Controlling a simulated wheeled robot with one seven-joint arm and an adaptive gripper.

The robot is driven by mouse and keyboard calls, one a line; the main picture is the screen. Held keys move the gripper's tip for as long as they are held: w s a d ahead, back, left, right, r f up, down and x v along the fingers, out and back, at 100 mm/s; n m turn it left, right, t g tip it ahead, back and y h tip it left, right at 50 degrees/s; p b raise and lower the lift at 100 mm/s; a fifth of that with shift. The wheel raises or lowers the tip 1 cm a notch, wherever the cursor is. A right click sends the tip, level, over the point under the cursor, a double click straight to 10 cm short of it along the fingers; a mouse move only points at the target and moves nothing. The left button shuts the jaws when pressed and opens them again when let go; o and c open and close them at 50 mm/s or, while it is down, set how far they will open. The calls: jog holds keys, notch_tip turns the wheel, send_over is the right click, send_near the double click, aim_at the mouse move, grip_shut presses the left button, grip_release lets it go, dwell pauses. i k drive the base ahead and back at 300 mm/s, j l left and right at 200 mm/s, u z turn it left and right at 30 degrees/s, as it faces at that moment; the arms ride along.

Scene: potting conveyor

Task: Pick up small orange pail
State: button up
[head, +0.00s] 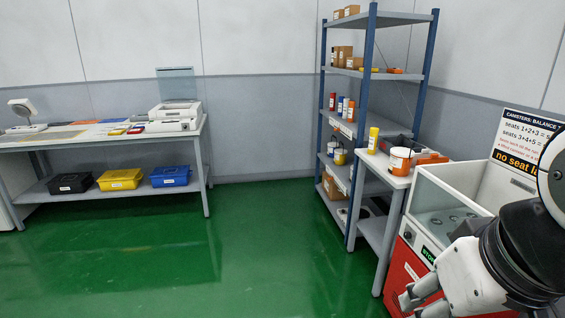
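A small pail, white with an orange band (400,161), stands upright on the small side table beside the blue-posted shelf. An orange object (432,158) lies just right of it, too small to make out clearly. My gripper (420,299) is at the lower right, in front of the red and white machine, well below and nearer than the pail. It is apart from the pail and I see nothing held in it. The picture's edge cuts off part of it, and its finger opening is not clear.
The machine (425,205) with a clear-walled basin and sign stands between my arm and the side table (378,163). A yellow bottle (373,140) stands left of the pail. The shelf (350,128) rises behind. Green floor (250,260) is clear; a workbench (95,137) stands left.

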aim_at(401, 158)
jog(key=i+j, duration=0.1)
jog(key=i, duration=1.75)
jog(key=i+j+z, duration=0.1)
jog(key=i+z, duration=0.3)
jog(key=i, duration=0.15)
jog(key=i+j+z, duration=0.25)
jog(key=i+z, duration=0.2)
jog(key=i+j+z, duration=0.4)
jog(key=i, duration=0.2)
